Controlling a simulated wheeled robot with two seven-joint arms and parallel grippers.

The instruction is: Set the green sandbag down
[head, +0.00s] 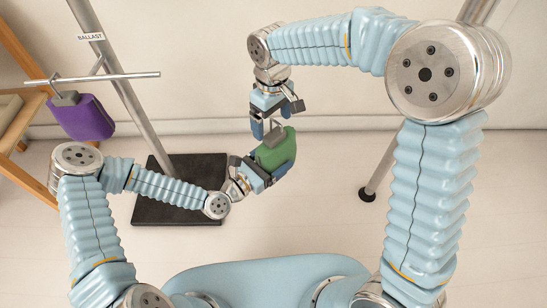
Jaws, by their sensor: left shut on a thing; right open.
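The green sandbag (277,152) is held in the air near the middle of the head view, tilted, with a metal hook at its top. My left gripper (262,170) is shut on its lower left side. My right gripper (275,116) is open just above the sandbag, with its fingers around or beside the hook; I cannot tell whether they touch it.
A metal stand labelled BALLAST (91,37) has a crossbar (125,76) and a black base plate (175,212). A purple sandbag (82,118) hangs at the bar's left. Another pole's foot (367,194) is at right. Floor between is clear.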

